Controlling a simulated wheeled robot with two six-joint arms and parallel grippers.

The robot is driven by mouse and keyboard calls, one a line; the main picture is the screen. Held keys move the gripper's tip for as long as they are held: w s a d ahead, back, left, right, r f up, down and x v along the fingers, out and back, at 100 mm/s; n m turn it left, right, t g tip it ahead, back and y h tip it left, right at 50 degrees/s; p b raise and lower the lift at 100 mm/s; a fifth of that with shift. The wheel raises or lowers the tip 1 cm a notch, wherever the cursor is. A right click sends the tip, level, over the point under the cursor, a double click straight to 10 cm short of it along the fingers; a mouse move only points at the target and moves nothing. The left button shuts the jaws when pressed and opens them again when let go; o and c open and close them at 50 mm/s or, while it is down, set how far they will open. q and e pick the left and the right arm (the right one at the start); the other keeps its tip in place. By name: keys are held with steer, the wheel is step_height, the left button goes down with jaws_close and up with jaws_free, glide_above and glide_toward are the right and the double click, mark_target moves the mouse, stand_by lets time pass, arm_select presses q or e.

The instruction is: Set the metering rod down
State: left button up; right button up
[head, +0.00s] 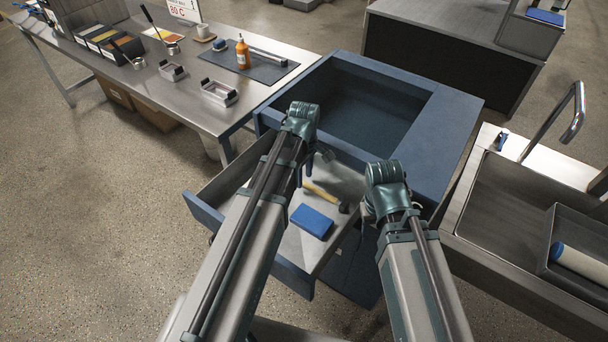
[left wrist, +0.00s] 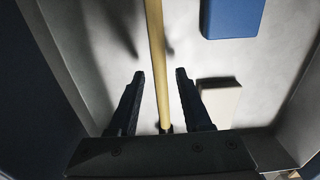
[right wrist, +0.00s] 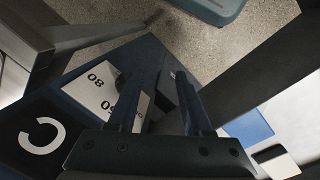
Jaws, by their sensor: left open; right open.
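A silver bar (head: 268,56), which looks like the metering rod, lies on the dark mat (head: 232,66) on the steel table, well away from both grippers. My left gripper (head: 312,170) is open over the pulled-out drawer (head: 289,248). In the left wrist view its fingers (left wrist: 159,74) stand either side of a yellow handle (left wrist: 155,45), with gaps on both sides. That tool also shows in the head view (head: 320,193), with a dark end. My right gripper (head: 368,208) is open by the drawer's right side; nothing shows between its fingers in the right wrist view (right wrist: 152,88).
A blue block (head: 312,221) lies in the drawer, and a pale block (left wrist: 221,100) shows beside the left fingers. The blue cabinet (head: 450,120) has a recessed top. An orange bottle (head: 242,54) stands on the mat. A steel bench with a tray (head: 500,200) is at right.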

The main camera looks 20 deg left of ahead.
arm_select(q)
step_height(320, 180, up, 10)
steer(key=p, duration=0.9)
steer(key=s+d+m+y, duration=0.1)
steer(key=s+d+m, duration=0.9)
steer(key=s+m, duration=0.4)
steer(key=shift+s+d+m, duration=0.15)
steer(key=shift+d+m, duration=0.1)
steer(key=shift+m, duration=1.65)
